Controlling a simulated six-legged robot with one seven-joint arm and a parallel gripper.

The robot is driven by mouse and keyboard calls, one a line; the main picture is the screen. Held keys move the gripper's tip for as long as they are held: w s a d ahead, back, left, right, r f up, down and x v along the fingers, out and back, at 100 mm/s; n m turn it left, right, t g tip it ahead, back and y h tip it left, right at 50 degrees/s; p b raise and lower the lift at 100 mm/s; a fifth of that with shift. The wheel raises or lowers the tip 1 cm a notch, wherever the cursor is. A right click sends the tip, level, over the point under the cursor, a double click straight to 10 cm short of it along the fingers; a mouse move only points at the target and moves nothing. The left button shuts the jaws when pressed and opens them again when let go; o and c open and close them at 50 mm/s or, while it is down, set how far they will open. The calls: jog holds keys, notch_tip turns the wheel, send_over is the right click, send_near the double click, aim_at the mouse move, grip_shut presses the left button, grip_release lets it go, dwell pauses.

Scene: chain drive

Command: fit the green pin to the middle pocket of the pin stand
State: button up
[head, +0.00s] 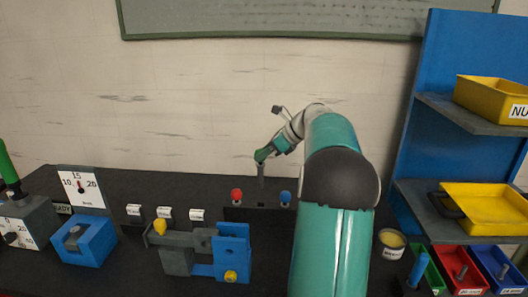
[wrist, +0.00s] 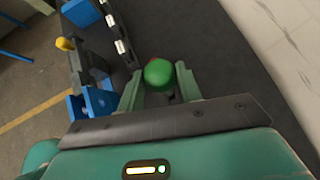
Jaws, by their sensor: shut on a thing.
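The dark pin stand (head: 258,215) stands at the back of the bench in the head view. A red-headed pin (head: 237,195) is at its left and a blue-headed pin (head: 285,198) at its right. My gripper (head: 264,154) is shut on the green pin (wrist: 158,72), whose round green head shows between the fingers in the wrist view. Its grey shaft (head: 261,174) points down, about upright, above the middle of the stand. A gap seems to show between the shaft's tip and the stand. The middle pocket is too small to make out clearly.
A grey and blue fixture with yellow knobs (head: 232,252) stands front left of the stand. Small labelled blocks (head: 165,214) are left of it. A round tin (head: 392,243) and coloured bins (head: 465,270) are at the right. My arm covers the bench right of the stand.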

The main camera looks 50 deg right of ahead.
aim_at(264, 165)
jog(key=shift+s+a+r, duration=0.1)
jog(key=shift+s+a, duration=0.05)
jog(key=shift+a, duration=0.05)
jog(key=shift+d+f, duration=0.1)
jog(key=shift+f, duration=7.85)
jog(key=o, duration=1.2)
jog(key=shift+o, duration=0.2)
